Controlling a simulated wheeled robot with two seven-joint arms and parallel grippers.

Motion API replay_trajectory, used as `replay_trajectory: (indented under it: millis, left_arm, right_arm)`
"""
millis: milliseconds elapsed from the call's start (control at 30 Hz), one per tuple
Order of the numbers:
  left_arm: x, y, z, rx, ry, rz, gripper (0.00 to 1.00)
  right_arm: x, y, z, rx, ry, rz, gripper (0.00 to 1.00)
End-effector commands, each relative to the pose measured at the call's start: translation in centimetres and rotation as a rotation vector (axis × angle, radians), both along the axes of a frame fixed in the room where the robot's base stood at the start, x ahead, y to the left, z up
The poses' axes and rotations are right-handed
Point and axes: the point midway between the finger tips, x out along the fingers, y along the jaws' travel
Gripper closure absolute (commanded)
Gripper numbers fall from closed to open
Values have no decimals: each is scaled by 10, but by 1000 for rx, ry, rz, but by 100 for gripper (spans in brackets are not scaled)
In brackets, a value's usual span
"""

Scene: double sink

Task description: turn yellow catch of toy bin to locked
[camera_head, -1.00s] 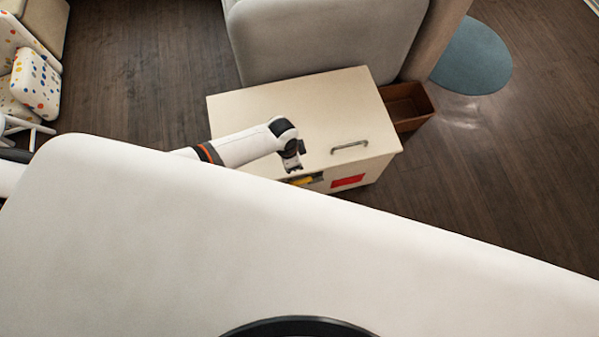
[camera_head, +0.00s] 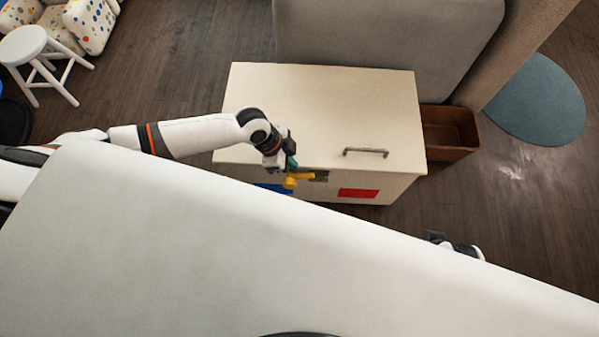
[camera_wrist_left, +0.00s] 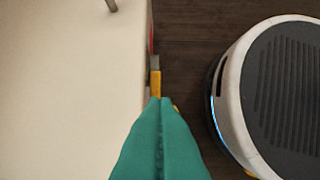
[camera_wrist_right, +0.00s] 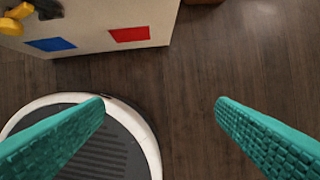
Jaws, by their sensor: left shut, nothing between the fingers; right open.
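The toy bin (camera_head: 320,105) is a cream box with a grey lid handle (camera_head: 366,152). Its yellow catch (camera_head: 292,182) sits on the front face, beside a dark grey plate (camera_head: 321,176). A blue patch and a red patch (camera_head: 358,193) flank it. My left gripper (camera_head: 291,163) is shut and empty, its teal tips at the catch; whether they touch it I cannot tell. In the left wrist view the catch (camera_wrist_left: 155,84) shows just beyond the tips (camera_wrist_left: 163,103). My right gripper (camera_wrist_right: 160,102) is open and empty; the catch (camera_wrist_right: 14,20) is at upper left there.
A brown open box (camera_head: 450,133) stands right of the bin. A grey padded seat (camera_head: 390,40) is behind it. A white stool (camera_head: 38,55) is at far left and a blue-grey round rug (camera_head: 535,100) at right. Dark wooden floor (camera_head: 480,185) is clear in front of the bin's right side.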

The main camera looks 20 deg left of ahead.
Motion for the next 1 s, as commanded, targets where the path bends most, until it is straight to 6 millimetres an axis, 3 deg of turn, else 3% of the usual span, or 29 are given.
replay_trajectory:
  millis: [100, 333, 567, 1000]
  left_arm:
    - [3, -9, -24, 0, 0, -1, 100]
    - [5, -18, -51, 1, -1, 0, 100]
    - [7, -22, -67, 2, 0, 0, 100]
    - [7, -24, -66, 11, 3, 0, 100]
  right_arm:
    - [-4, -1, 22, 1, -17, -1, 20]
    - [-15, -3, 61, 1, -34, -4, 20]
    - [-16, -3, 57, 1, -32, -5, 20]
    - [-16, -3, 60, 1, -34, -4, 20]
